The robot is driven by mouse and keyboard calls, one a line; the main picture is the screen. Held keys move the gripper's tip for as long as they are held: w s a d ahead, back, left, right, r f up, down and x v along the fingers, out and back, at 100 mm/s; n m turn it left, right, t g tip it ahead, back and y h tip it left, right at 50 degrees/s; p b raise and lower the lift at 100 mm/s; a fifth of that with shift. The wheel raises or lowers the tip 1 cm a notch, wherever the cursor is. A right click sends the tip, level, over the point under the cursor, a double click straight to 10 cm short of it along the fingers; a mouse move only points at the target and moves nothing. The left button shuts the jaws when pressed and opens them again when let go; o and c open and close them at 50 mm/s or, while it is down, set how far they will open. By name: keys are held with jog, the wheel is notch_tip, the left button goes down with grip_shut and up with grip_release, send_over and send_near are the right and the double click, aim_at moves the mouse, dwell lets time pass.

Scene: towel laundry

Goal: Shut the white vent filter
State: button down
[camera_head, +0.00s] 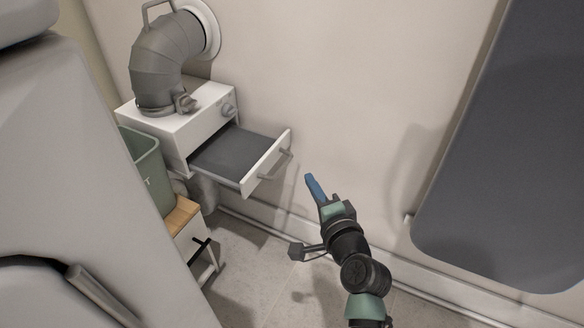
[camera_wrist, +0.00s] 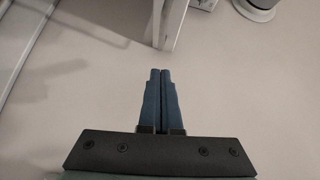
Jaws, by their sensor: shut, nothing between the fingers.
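The white vent filter (camera_head: 262,170) is a drawer with a grey screen (camera_head: 238,152) and a grey handle on its front. It stands pulled out of the white vent box (camera_head: 190,130) on the wall. My gripper (camera_head: 309,178) is to the right of the drawer front, apart from it, with its blue fingers together and nothing between them. In the wrist view my gripper (camera_wrist: 160,72) points toward a white edge (camera_wrist: 168,25), likely part of the filter drawer. A gap shows between them.
A grey duct (camera_head: 160,60) runs from the box top to the wall. A green bin (camera_head: 148,168) and a wooden-topped stand (camera_head: 181,215) are below left. A large grey panel (camera_head: 510,150) is at the right. The wall beside my gripper is bare.

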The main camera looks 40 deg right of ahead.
jog(key=w, duration=0.2)
jog(key=w+b, duration=0.1)
jog(key=w+f+b, duration=0.1)
jog(key=w, duration=0.1)
jog(key=shift+w+a, duration=0.35)
